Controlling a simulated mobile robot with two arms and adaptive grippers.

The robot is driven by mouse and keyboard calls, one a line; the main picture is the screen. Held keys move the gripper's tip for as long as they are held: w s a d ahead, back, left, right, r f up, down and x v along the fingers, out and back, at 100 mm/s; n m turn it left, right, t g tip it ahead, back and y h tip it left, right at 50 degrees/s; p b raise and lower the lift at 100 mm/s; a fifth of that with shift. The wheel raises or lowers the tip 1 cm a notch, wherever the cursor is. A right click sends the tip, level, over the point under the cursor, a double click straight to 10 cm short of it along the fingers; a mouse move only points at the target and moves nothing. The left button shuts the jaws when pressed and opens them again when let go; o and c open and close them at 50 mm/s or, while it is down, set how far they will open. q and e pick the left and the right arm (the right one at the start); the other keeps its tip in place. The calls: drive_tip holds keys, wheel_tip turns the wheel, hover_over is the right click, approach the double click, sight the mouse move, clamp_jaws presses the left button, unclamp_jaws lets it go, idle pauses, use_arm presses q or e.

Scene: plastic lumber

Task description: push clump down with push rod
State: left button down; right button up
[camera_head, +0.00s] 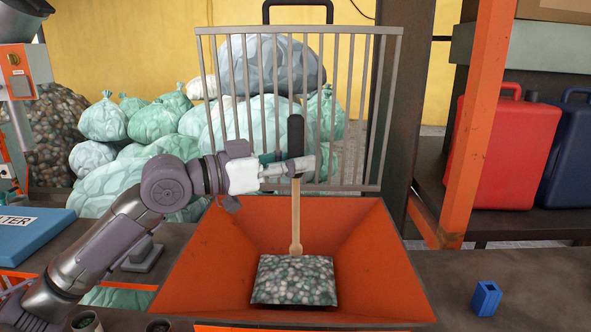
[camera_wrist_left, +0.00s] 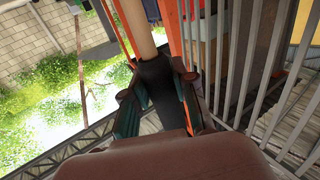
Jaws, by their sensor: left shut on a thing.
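The push rod has a black handle (camera_head: 295,132) and a light wooden shaft (camera_head: 296,212). My left gripper (camera_head: 297,166) is shut on its handle and holds it upright over the orange hopper (camera_head: 215,262). In the left wrist view the black handle (camera_wrist_left: 157,82) sits between both fingers, with the wooden shaft (camera_wrist_left: 136,28) beyond. The clump (camera_head: 293,282), a speckled grey-green block, lies low in the hopper. The rod's lower end is at the clump's back edge; I cannot tell whether they touch. My right gripper is not in view.
A grey barred guard (camera_head: 345,110) stands upright at the hopper's back. An orange post (camera_head: 476,120) rises at right, before red (camera_head: 508,150) and blue (camera_head: 570,155) canisters. Filled bags (camera_head: 105,120) are piled behind.

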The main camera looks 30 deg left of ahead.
use_arm(q)
drive_tip(key=shift+w+a+r, duration=0.1)
drive_tip(key=shift+w+r, duration=0.05)
drive_tip(key=shift+r, duration=1.5)
drive_tip(key=shift+w+a+r, duration=0.1)
drive_tip(key=shift+w+r, duration=0.1)
drive_tip(key=shift+r, duration=1.45)
drive_tip(key=shift+w+a+r, duration=0.1)
drive_tip(key=shift+w+r, duration=0.05)
drive_tip(key=shift+r, duration=1.5)
drive_tip(key=shift+f, duration=0.1)
